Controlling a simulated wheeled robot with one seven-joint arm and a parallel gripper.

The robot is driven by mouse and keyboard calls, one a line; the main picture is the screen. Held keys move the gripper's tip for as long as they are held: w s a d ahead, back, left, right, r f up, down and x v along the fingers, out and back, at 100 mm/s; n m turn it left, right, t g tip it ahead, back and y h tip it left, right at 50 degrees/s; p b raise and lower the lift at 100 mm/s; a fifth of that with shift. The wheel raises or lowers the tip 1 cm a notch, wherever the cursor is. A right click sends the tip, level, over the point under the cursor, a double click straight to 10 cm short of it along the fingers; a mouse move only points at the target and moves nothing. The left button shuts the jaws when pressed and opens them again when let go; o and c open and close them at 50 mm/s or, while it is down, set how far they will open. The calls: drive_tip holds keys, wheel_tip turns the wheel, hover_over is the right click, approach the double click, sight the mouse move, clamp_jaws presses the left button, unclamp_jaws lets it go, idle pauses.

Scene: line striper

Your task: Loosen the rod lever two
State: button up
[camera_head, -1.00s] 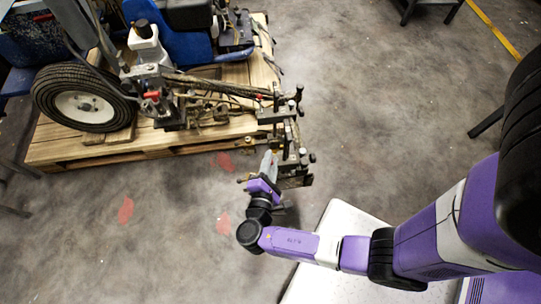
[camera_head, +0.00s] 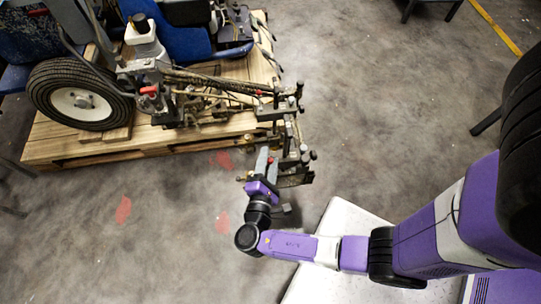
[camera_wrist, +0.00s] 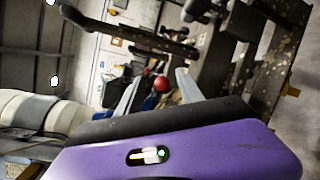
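The line striper has a metal bracket (camera_head: 290,135) on its right end, with several small rod levers with dark knobs. One dark lever knob (camera_head: 303,148) is just right of my gripper. I cannot tell which lever is number two. My gripper (camera_head: 267,163) is beside the bracket's lower left side, its two grey fingers apart and nothing visibly held. In the wrist view my gripper's fingers (camera_wrist: 157,92) are spread. A red ball knob (camera_wrist: 161,84) shows between them, seemingly beyond the tips. Dark bracket bars and rods (camera_wrist: 215,60) fill the upper right there.
The striper stands on a wooden pallet (camera_head: 60,153), with a black tyre (camera_head: 80,95) at left and a red-tipped part (camera_head: 149,90) near its middle. Dark furniture legs (camera_head: 488,120) stand at right. The floor left of my gripper is clear, apart from red marks.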

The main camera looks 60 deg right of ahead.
drive_tip(key=shift+s+f, duration=0.1)
drive_tip(key=shift+s, duration=0.05)
idle(0.4)
drive_tip(key=v, duration=0.7)
drive_tip(key=shift+a, duration=0.35)
